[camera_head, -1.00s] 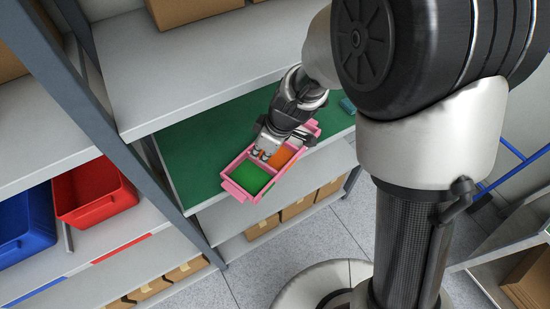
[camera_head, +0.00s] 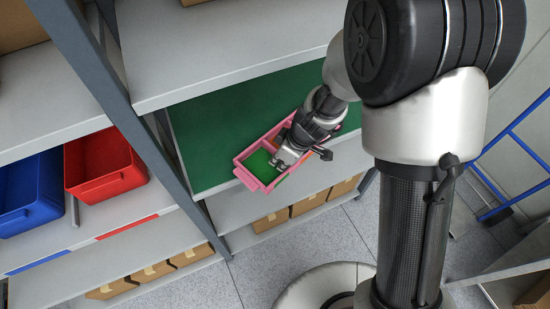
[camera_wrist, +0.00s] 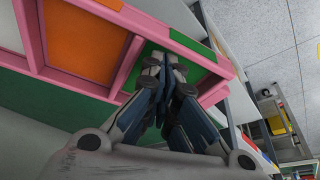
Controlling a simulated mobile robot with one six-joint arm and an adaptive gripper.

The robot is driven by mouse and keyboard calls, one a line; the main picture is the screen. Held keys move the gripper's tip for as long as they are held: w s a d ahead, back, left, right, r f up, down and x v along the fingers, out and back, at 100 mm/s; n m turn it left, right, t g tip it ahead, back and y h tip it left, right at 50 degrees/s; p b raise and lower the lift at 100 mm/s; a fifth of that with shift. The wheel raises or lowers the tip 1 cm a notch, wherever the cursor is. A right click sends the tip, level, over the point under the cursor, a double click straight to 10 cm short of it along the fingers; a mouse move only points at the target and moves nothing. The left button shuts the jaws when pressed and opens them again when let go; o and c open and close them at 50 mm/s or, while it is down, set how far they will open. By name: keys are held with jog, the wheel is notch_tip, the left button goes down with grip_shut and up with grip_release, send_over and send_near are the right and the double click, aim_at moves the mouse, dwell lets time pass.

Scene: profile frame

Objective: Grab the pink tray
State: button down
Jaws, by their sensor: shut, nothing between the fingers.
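The pink tray (camera_head: 249,179) lies on the green-covered shelf near its front edge, set at a slant. It has a green section and an orange section, the orange one mostly hidden by my gripper. In the wrist view the tray's pink walls (camera_wrist: 80,84) run across the upper left. My gripper (camera_head: 279,163) is over the tray from above, its fingertips by the green section. The fingers (camera_wrist: 170,62) are shut and empty, close to the pink rim in the wrist view. I cannot tell whether they touch it.
The green shelf (camera_head: 210,130) is clear left of the tray. A grey post (camera_head: 118,105) and an upper shelf (camera_head: 210,55) border it. Red (camera_head: 105,165) and blue (camera_head: 30,195) bins stand at left. Cardboard boxes (camera_head: 270,221) sit below. A blue frame (camera_head: 525,145) stands at right.

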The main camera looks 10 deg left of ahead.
jog(key=shift+s+d+f+b, duration=0.15)
jog(key=shift+d+b, duration=0.35)
jog(key=shift+b, duration=0.3)
jog(key=shift+s+d+b, duration=0.3)
jog(key=shift+d+b, duration=0.35)
jog(key=shift+r, duration=0.2)
